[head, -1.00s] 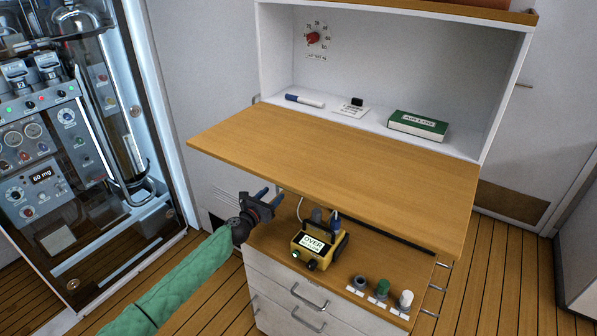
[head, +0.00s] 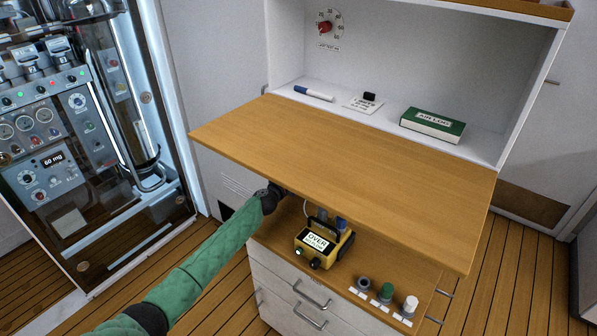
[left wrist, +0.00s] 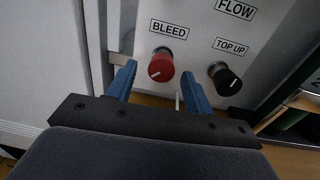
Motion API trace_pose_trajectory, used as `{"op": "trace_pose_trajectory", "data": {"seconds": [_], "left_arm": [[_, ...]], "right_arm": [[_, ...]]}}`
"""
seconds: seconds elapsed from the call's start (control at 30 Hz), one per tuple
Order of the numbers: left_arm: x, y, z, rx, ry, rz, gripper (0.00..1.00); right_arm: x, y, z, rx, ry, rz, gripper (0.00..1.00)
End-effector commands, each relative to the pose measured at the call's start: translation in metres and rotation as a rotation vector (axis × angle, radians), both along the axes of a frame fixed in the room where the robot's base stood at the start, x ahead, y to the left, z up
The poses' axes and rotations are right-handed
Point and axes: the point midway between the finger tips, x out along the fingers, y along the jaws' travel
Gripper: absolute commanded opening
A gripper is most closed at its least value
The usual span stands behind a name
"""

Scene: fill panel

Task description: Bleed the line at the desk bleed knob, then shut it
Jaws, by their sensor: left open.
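The red bleed knob (left wrist: 161,66) sits under a BLEED label on a pale panel in the left wrist view. A short white mark shows on its face, pointing to the lower left. My left gripper (left wrist: 159,72) is open, its two blue fingers pointing at the panel with the knob between and beyond the tips; contact cannot be told. In the head view my left gripper (head: 275,192) is under the wooden desk flap (head: 340,180), its fingers hidden. The bleed knob is hidden there. A yellow meter (head: 322,245) shows OVER.
A black TOP UP knob (left wrist: 225,78) is close right of the bleed knob, below a FLOW label (left wrist: 235,10). Three small knobs stand on the lower shelf, including a green one (head: 385,292). A red dial (head: 325,27) is on the hutch wall.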

Motion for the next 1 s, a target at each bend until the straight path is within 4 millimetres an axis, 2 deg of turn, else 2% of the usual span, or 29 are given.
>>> {"op": "trace_pose_trajectory", "data": {"seconds": [0.43, 0.47, 0.6, 0.7, 1.0], "left_arm": [[0.0069, -0.0056, -0.0006, 0.001, 0.001, -0.001, 0.52], [0.0069, -0.0056, -0.0006, 0.001, 0.001, -0.001, 0.5], [0.0069, -0.0056, -0.0006, 0.001, 0.001, -0.001, 0.22], [0.0068, -0.0056, -0.0006, 0.001, 0.001, -0.001, 0.07], [0.007, -0.0054, -0.0012, 0.029, -0.02, 0.0, 0.07]], "right_arm": [[-0.0005, -0.0013, -0.0004, -0.001, 0.0, 0.001, 0.52], [-0.0005, -0.0013, -0.0005, -0.001, 0.0, 0.001, 0.52], [-0.0007, -0.0013, -0.0006, -0.001, 0.001, 0.001, 0.52], [-0.0006, -0.0011, -0.0006, -0.001, 0.001, 0.001, 0.52], [-0.0005, 0.0003, -0.0013, 0.0, 0.006, 0.0, 0.52]]}}
